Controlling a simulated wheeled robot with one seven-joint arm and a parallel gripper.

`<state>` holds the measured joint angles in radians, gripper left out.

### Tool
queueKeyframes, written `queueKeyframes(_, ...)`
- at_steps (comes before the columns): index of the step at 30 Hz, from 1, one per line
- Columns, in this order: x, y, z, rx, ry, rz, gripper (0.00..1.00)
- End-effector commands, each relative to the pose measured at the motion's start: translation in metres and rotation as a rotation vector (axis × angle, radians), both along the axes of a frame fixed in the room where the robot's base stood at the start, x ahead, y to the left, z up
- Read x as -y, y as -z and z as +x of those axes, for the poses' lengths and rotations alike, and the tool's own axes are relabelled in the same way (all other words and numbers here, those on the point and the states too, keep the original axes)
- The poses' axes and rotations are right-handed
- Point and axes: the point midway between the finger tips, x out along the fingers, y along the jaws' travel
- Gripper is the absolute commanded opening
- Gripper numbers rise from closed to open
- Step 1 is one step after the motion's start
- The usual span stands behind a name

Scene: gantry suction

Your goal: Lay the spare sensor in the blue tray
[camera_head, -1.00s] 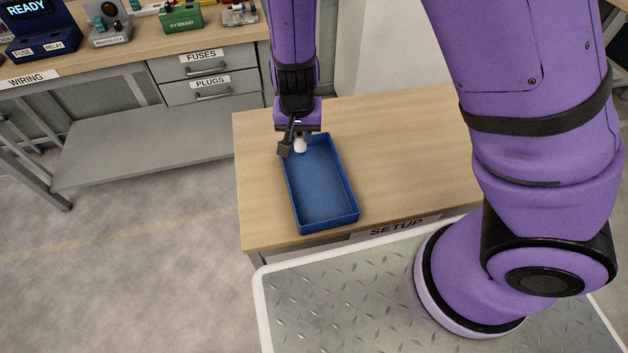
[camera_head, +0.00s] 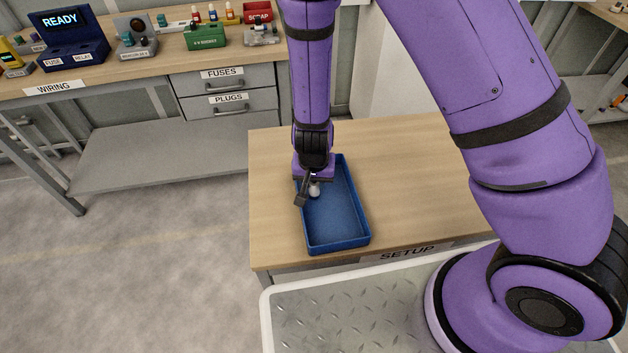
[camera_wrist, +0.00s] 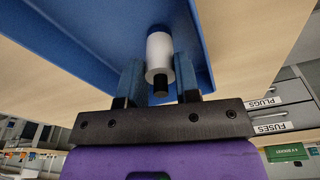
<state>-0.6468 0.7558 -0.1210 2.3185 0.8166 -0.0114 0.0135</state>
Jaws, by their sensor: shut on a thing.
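The blue tray (camera_head: 338,222) lies on the wooden table, its long side running away from me. My gripper (camera_head: 313,190) is over the far part of the tray, pointing down. It is shut on a small white cylinder, the sensor (camera_head: 315,188). In the wrist view the sensor (camera_wrist: 159,54) sits between the two fingers of my gripper (camera_wrist: 158,75), with a black stub at its near end and a dark part at its far end. I cannot tell whether the sensor touches the tray floor.
The wooden table (camera_head: 420,170) labelled SETUP is otherwise bare, with free room right of the tray. A wiring bench (camera_head: 130,80) at the back left holds a READY display (camera_head: 62,22), a green socket box (camera_head: 206,36) and a red scrap bin (camera_head: 258,12).

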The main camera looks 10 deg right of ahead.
Motion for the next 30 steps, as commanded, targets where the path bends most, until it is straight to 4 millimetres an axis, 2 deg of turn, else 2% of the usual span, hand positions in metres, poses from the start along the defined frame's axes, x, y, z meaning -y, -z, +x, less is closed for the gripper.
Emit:
queueKeyframes(13, 0.000, 0.005, 0.000, 0.000, 0.000, 0.001, 0.06)
queueKeyframes(14, 0.000, 0.005, 0.000, 0.000, 0.000, 0.001, 0.37)
queueKeyframes(16, 0.000, 0.005, 0.000, 0.000, 0.000, 0.001, 0.53)
queueKeyframes(17, 0.000, 0.005, 0.000, 0.000, 0.000, 0.001, 0.56)
queueKeyframes(25, 0.000, 0.004, 0.000, 0.001, 0.000, 0.001, 0.56)
queueKeyframes(30, -0.001, -0.005, 0.000, 0.003, -0.002, 0.000, 0.56)
